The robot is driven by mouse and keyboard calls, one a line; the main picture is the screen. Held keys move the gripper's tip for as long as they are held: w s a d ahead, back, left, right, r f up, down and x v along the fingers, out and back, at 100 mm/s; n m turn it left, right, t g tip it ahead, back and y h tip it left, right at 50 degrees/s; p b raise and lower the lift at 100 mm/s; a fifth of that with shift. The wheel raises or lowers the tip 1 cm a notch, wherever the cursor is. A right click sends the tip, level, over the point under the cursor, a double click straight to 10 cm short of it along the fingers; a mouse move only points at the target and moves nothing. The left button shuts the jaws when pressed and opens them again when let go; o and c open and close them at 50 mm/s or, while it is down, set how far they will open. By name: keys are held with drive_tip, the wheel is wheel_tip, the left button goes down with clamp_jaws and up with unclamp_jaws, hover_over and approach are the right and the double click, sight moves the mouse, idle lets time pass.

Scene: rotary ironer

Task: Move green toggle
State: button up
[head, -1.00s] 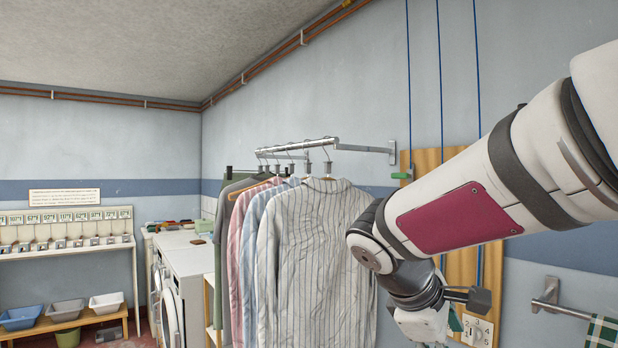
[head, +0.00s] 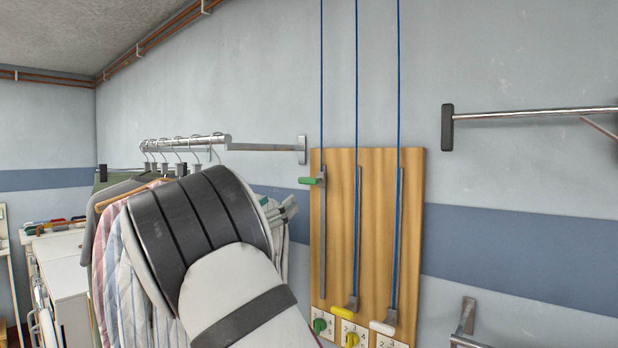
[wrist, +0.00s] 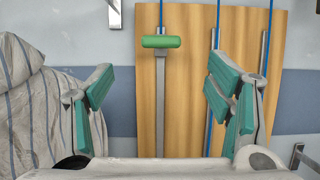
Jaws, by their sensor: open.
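The green toggle (head: 312,180) is a short bar sticking out near the top of the left slotted rail on a wooden board (head: 382,170). In the wrist view the green toggle (wrist: 161,42) lies level, above the gap between my fingers. My gripper (wrist: 160,98) is open and empty, with teal pads on both sides, apart from the toggle. In the head view my arm hides most of the gripper; a grey finger part (head: 287,209) shows left of the board, lower than the toggle.
A yellow toggle (head: 344,313) and a white toggle (head: 383,327) sit low on the other rails. Blue cords (head: 356,80) run up from the board. Striped shirts (head: 110,260) hang at left; a metal bar (head: 530,112) juts from the wall at right.

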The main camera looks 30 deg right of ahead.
sight(305, 182)
drive_tip(key=p+x, duration=0.1)
drive_tip(key=x, duration=1.2)
drive_tip(key=shift+d, duration=0.25)
